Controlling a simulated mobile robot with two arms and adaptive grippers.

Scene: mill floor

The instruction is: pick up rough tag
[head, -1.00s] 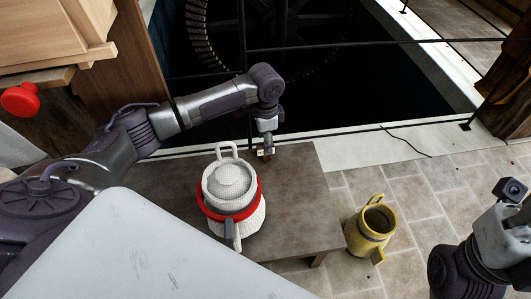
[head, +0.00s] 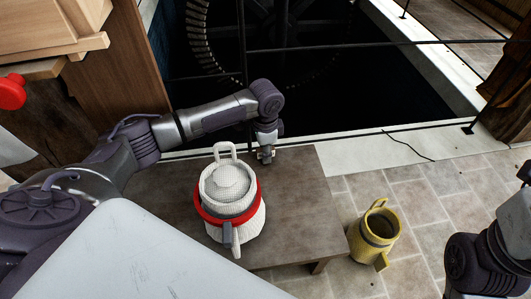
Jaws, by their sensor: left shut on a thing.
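The tag is mostly hidden by the fingers and too small to make out. I cannot tell whether it touches the tabletop. My right arm shows at the lower right, but its gripper is out of the picture.
The white pot (head: 226,181) with a red band stands on the table close to my left gripper. A yellow jug (head: 378,232) stands on the paved floor to the right. Black railings (head: 340,47) front a dark pit behind. A red knob (head: 11,92) is at far left.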

